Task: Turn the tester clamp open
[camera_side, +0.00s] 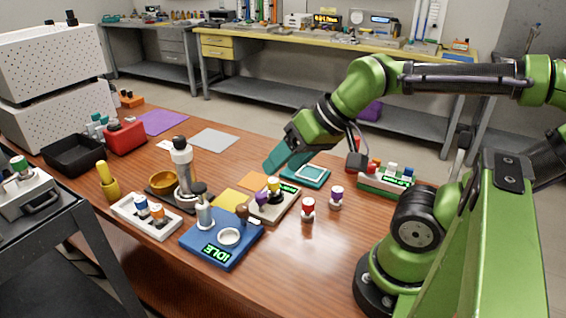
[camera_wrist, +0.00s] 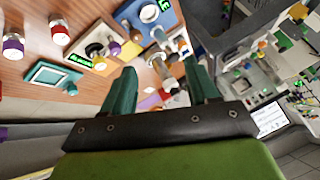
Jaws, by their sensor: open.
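A beige device (camera_side: 283,212) with a green display, a purple part and a yellow-and-black knob (camera_side: 273,188) stands mid-table. It also shows in the wrist view (camera_wrist: 88,50). I cannot tell for sure which of these carries the tester clamp. My gripper (camera_side: 275,163) has teal fingers and hangs above the table, behind the beige device and apart from it. In the wrist view the fingers (camera_wrist: 160,68) are spread with nothing between them.
A teal framed pad (camera_side: 306,176) lies just right of my gripper. Red-capped and purple-capped vials (camera_side: 308,210) stand on the right. A microscope-like stand (camera_side: 183,170), a white rack (camera_side: 145,216) and a black tray (camera_side: 72,156) are on the left. Bare wood lies at the front right.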

